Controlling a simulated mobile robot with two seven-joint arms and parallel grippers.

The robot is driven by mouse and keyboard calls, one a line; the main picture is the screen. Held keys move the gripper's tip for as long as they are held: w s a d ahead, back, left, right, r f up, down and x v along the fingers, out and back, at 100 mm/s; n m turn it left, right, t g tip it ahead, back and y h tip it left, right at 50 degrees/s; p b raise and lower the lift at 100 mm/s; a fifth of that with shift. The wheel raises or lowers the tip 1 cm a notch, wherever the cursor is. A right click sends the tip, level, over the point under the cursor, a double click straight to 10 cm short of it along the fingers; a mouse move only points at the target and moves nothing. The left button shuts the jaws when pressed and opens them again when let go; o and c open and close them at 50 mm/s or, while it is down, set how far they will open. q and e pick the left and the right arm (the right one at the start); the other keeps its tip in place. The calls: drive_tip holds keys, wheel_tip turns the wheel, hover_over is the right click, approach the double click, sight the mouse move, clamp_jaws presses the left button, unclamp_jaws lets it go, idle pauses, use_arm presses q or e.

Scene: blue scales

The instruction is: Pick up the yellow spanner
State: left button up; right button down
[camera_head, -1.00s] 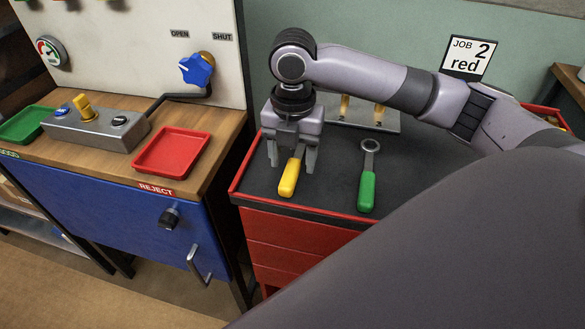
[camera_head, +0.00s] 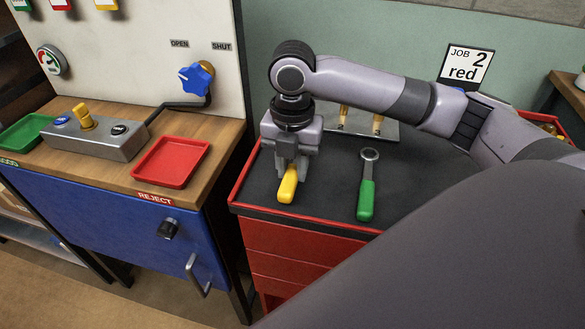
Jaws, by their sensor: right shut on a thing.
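The yellow spanner (camera_head: 288,187) is on the dark top of the red cabinet, near its left front, with its yellow handle pointing to the front. My right gripper (camera_head: 291,177) points down over it and is shut on it, just behind the visible end of the handle. The spanner's metal head is hidden by the gripper. I cannot tell whether the spanner is lifted off the mat. My left gripper is not in view.
A green-handled spanner (camera_head: 366,190) lies to the right on the dark mat (camera_head: 325,195). A metal rack (camera_head: 362,125) with yellow pieces stands behind. A red tray (camera_head: 171,162), a control box (camera_head: 95,134) and a green tray (camera_head: 24,133) are on the wooden bench to the left.

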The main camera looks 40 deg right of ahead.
wheel_tip(320, 180, up, 11)
drive_tip(key=p, duration=0.2)
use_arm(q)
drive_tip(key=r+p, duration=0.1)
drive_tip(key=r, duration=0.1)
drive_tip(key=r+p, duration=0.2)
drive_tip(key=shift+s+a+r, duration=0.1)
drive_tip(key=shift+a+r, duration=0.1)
use_arm(e)
wheel_tip(320, 180, up, 8)
hover_over(292, 169)
drive_tip(key=shift+r, duration=0.15)
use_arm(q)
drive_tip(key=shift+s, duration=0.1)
use_arm(e)
drive_tip(key=shift+s, duration=0.1)
